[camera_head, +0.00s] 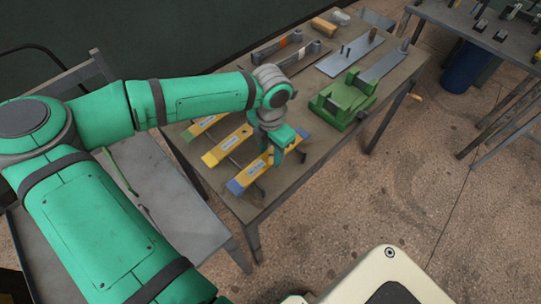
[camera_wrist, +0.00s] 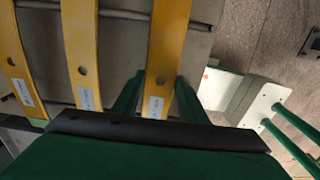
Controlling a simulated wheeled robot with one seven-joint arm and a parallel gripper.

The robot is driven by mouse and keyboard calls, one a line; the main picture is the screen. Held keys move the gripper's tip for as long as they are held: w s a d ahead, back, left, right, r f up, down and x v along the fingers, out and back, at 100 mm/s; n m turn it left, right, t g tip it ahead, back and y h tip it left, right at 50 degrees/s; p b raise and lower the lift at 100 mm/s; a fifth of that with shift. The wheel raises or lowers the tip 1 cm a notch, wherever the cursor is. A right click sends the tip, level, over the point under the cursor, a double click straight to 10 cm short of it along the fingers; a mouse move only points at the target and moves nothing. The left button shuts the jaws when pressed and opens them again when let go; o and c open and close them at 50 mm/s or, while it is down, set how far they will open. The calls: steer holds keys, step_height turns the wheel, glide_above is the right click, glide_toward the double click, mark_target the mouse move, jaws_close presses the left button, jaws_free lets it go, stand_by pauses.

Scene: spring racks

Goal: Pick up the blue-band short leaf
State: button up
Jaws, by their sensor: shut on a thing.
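The blue-band short leaf (camera_head: 255,171) is a yellow strip with a blue end and a white label, at the front of a row of yellow leaves on the table. My gripper (camera_head: 281,155) is over its far half and shut on it. In the wrist view the leaf (camera_wrist: 167,55) runs between my two green fingers (camera_wrist: 160,88), one on each side, with its label near them. The fingertips' contact is hard to see. I cannot tell whether the leaf is clear of its rests.
Two other yellow leaves, a middle one (camera_head: 226,146) and a farther one (camera_head: 203,126), lie beside it. A green fixture (camera_head: 343,102) stands to the right on the table (camera_head: 313,152). Grey plates and dark bars lie toward the back.

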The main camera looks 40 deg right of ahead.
mark_target(270, 156)
steer(key=shift+r, duration=0.15)
steer(key=shift+r, duration=0.3)
step_height(270, 156, up, 2)
steer(key=shift+w+r, duration=0.1)
steer(key=shift+r, duration=0.05)
steer(key=s+a+r, duration=0.9)
steer(key=a+r, duration=0.1)
steer(key=shift+s+a, duration=0.15)
steer(key=shift+a, duration=0.15)
steer(key=shift+f, duration=0.1)
